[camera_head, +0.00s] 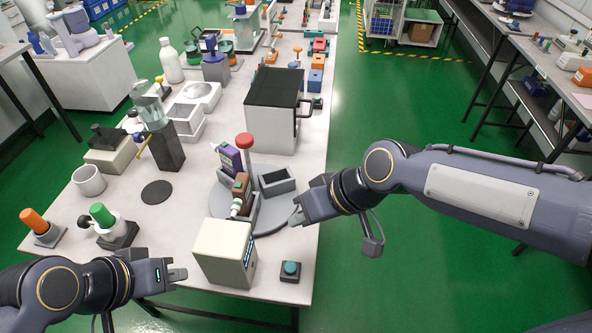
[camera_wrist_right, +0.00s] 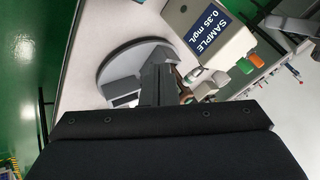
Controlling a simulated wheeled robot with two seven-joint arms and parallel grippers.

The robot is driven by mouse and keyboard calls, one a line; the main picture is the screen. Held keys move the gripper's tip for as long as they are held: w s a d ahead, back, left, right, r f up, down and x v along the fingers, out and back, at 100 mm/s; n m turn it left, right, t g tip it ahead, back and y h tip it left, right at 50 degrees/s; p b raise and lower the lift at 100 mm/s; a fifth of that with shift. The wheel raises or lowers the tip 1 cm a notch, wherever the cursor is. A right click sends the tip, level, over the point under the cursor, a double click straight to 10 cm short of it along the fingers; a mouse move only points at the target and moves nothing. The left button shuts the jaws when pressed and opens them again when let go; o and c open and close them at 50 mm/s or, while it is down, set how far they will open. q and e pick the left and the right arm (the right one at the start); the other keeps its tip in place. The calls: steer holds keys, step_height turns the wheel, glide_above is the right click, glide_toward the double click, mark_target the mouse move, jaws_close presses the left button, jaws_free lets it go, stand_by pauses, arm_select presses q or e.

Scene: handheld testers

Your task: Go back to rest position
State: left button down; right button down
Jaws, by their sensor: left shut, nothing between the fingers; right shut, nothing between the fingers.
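My left gripper (camera_head: 178,274) is shut and empty near the front left edge of the white table, left of the beige display box (camera_head: 222,250). My right gripper (camera_head: 296,217) is shut and empty at the table's right edge, beside the grey round tray (camera_head: 267,222). Its shut fingers also show in the right wrist view (camera_wrist_right: 155,72), in front of the round tray (camera_wrist_right: 118,72). In that view the box's screen (camera_wrist_right: 208,33) reads "SAMPLE 0.35 mg/L". A purple packet or device (camera_head: 229,158) stands upright in a holder on the tray.
A teal button (camera_head: 290,268) sits right of the box. A green-topped tester (camera_head: 104,216), an orange-topped one (camera_head: 36,222) and a white cup (camera_head: 89,180) stand at left. A black-topped box (camera_head: 272,112) stands behind the tray.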

steer(key=s+d+r+m+t+h+p, duration=0.1)
steer(key=s+d+r+m+p, duration=0.1)
steer(key=d, duration=0.4)
steer(key=s+d+r+m+t+h+p, duration=0.1)
steer(key=s+d+r+m+p, duration=0.2)
steer(key=d, duration=0.4)
steer(key=s+d+r+m+t+h+p, duration=0.1)
steer(key=s+d+r+m+p, duration=0.1)
steer(key=s+d+p, duration=0.3)
steer(key=shift+s+d+r+m+t, duration=0.35)
steer(key=shift+d+r, duration=0.3)
steer(key=shift+d, duration=0.3)
